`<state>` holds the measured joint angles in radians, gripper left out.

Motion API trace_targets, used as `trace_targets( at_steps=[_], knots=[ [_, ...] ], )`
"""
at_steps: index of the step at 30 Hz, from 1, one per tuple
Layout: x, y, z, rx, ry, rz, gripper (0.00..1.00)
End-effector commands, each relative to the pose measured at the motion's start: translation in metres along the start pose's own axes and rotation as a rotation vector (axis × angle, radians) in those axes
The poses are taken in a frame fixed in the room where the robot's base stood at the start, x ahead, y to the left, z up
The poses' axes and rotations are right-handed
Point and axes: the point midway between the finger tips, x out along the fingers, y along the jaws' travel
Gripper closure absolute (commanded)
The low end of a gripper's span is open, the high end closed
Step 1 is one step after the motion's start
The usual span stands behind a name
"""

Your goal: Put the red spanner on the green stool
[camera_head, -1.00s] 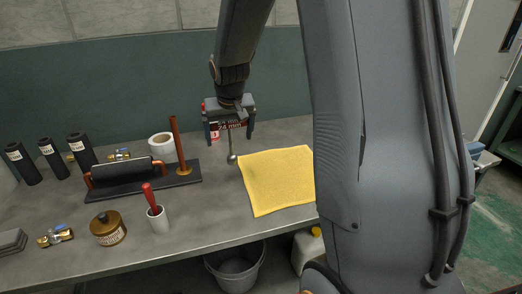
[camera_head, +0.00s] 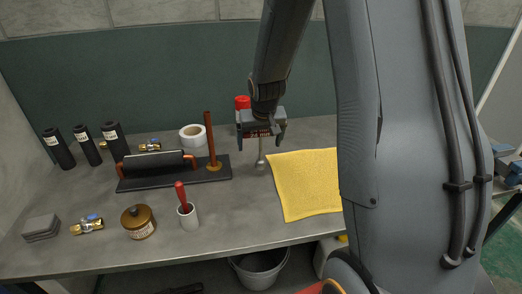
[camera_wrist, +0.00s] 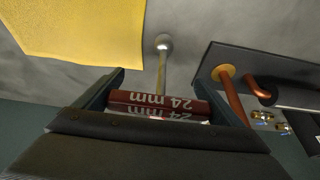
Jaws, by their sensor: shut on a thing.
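The red spanner (camera_wrist: 158,101) is between my gripper's jaws, and its red part lettered "24 mm" spans the gap in the wrist view. A pale shaft (camera_wrist: 162,68) runs from it to a rounded end. My gripper (camera_head: 261,134) is shut on it above the bench, left of the yellow cloth, with the shaft hanging down in the head view. Whether the lower end touches the bench cannot be told. I cannot make out the green stool in either view.
The grey bench (camera_head: 90,235) carries a yellow cloth (camera_head: 305,185), a black base with copper pipes (camera_head: 180,178), a white roll (camera_head: 193,137), a brown jar (camera_head: 138,222), a cup with a red-handled tool (camera_head: 188,216) and black cylinders (camera_head: 60,150). A bucket (camera_head: 258,268) stands below.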

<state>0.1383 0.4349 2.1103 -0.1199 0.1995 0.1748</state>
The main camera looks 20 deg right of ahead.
Motion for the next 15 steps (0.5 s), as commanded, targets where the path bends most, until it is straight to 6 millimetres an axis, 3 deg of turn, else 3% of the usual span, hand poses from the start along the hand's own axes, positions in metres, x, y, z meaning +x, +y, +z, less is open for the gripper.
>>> trace_targets(
  at_steps=[7, 15],
  knots=[
    [0.03, 0.0, 0.014, -0.002, -0.004, 0.0, 0.37],
    [0.035, 0.0, 0.015, 0.0, 0.0, -0.001, 0.37]
  ],
)
